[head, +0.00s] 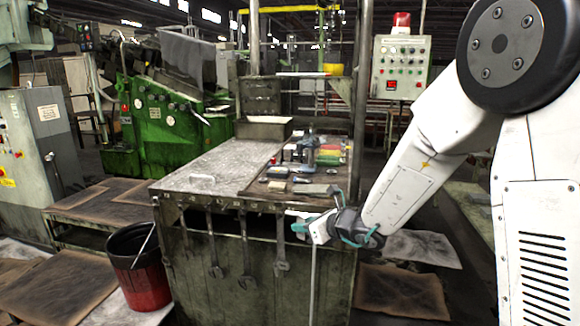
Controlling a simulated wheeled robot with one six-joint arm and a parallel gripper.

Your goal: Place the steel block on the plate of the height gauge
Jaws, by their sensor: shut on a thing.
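My gripper (301,229), with teal fingertips, is low in front of the workbench's right half, below the bench top's front edge. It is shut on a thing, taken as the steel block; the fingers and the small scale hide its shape. On the right part of the bench top, an upright grey-blue device (309,150) stands among tools, perhaps the height gauge. Its plate cannot be made out clearly. A flat grey piece (311,189) lies near the front edge, above my gripper.
The workbench (212,172) has a bare metal left half. Small tools (277,185) and coloured boxes (326,158) crowd the right half. Wrenches (246,262) hang on its front. A red-black bucket (139,275) stands left; a post (362,90) rises behind.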

